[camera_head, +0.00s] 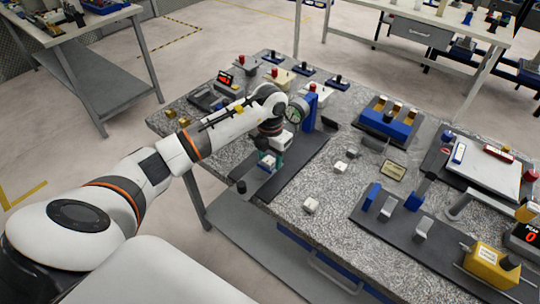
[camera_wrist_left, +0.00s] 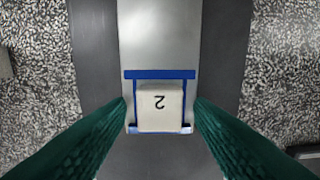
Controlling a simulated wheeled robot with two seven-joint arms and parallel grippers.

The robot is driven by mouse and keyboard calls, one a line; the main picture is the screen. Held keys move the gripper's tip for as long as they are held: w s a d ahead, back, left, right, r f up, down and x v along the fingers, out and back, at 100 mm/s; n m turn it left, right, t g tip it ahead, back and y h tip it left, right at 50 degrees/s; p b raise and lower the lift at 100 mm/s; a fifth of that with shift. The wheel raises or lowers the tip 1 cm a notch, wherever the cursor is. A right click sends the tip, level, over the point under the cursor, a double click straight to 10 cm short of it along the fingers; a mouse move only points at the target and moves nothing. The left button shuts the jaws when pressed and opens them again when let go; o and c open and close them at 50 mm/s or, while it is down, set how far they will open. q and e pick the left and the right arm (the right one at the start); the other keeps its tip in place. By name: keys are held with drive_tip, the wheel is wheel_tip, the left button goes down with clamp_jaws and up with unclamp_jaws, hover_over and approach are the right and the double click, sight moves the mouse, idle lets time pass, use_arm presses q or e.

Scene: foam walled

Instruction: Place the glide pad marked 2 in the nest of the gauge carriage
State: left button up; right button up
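The white glide pad marked 2 (camera_wrist_left: 160,105) lies in the blue-edged nest (camera_wrist_left: 160,74) of the gauge carriage (camera_wrist_left: 160,35), its digit upside down in the left wrist view. Blue edging shows along its top and sides. My left gripper (camera_wrist_left: 161,108) is open, its green fingers standing on either side of the pad with a small gap at each side. In the head view my left gripper (camera_head: 271,160) is low over the nest, which is partly hidden by the gripper. A dial gauge (camera_head: 298,112) on a blue post (camera_head: 311,111) stands just behind. My right gripper is not in view.
Loose white blocks (camera_head: 311,205) lie on the speckled table to the right of the dark gauge base. A blue rack (camera_head: 387,122) stands further back. A grey fixture with a yellow box (camera_head: 490,266) fills the right front. Red-knobbed parts (camera_head: 277,75) stand at the back.

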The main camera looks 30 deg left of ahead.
sight(270, 159)
use_arm(q)
drive_tip(key=shift+r, duration=0.15)
wheel_tip(270, 159, up, 12)
drive_tip(key=b, duration=0.2)
idle(0.7)
